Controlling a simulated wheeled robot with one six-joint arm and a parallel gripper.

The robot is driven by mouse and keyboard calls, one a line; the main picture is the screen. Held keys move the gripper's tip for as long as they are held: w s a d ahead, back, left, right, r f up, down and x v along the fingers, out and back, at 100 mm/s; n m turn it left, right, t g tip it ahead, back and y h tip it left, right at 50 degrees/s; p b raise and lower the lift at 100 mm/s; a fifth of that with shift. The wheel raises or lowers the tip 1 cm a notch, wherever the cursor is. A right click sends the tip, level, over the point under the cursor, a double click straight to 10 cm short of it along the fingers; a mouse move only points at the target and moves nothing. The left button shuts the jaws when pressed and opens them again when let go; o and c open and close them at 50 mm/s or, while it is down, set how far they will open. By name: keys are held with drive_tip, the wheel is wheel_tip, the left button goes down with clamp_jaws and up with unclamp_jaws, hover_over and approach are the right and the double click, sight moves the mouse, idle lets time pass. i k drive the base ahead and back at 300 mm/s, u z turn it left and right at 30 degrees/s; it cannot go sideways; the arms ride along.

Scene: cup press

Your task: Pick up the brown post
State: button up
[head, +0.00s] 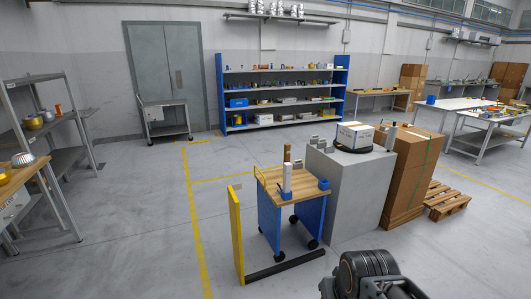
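The brown post (287,153) stands upright over the wooden top of a small blue cart (267,181) in the middle of the head view. A white upright block (287,180) stands in front of its lower part and hides it. I cannot tell whether the brown post stands behind the white block or on it. Only a dark part of my arm shows at the bottom right; my gripper's fingers are not seen.
A grey pedestal (350,195) bearing a white box (355,135) stands right of the cart, with a tall cardboard stack (408,180) beyond. A yellow panel (236,235) and a black bar (285,268) are near the cart's front left.

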sight(287, 146)
drive_tip(key=i, duration=0.4)
drive_tip(key=z, duration=1.4)
drive_tip(key=i, duration=0.9)
drive_tip(key=u, duration=1.25)
drive_tip(key=i, duration=1.15)
drive_tip(key=u, duration=0.4)
drive_tip(key=i, duration=0.85)
drive_tip(key=u, duration=0.45)
